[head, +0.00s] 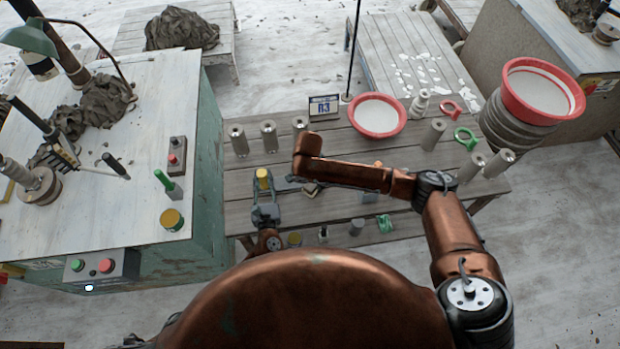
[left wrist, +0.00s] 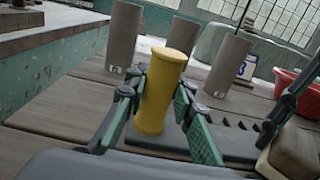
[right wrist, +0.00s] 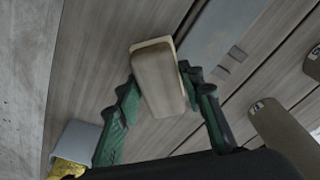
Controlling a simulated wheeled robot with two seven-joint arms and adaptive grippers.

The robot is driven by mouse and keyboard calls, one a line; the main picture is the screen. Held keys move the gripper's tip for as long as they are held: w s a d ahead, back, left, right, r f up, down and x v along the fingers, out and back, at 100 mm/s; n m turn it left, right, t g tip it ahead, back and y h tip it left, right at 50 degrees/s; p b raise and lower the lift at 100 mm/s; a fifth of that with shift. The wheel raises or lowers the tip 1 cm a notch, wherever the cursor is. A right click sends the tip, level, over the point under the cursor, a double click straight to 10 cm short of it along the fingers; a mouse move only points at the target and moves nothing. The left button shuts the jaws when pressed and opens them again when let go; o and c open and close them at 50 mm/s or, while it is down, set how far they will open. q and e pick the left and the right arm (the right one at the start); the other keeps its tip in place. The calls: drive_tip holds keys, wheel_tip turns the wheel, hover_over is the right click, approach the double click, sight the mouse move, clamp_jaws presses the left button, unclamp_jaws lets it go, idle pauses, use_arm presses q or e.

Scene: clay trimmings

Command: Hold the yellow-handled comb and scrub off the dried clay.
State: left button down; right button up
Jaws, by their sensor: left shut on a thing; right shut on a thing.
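The yellow-handled comb's upright yellow handle (left wrist: 160,92) stands between the fingers of my left gripper (left wrist: 158,105), which is shut on it. The handle also shows in the head view (head: 262,178). The comb's flat grey plate (left wrist: 235,143) extends right over the table, with dark notches. The plate fills the upper middle of the right wrist view (right wrist: 225,42). My right gripper (right wrist: 158,92) is shut on a wooden block (right wrist: 158,80) with a pale edge, close beside the plate. I cannot tell if they touch. Dried clay on the comb is not clear to see.
Several grey cylinders (head: 238,140) stand along the table's back. A red-rimmed basin (head: 377,115) and the R3 sign (head: 323,107) are behind. A green-sided bench (head: 208,150) flanks the left. A lower shelf holds a grey cylinder (head: 357,227).

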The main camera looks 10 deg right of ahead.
drive_tip(key=shift+d, duration=0.6)
drive_tip(key=shift+w, duration=3.4)
wheel_tip(320, 180, up, 8)
drive_tip(key=shift+r, duration=0.15)
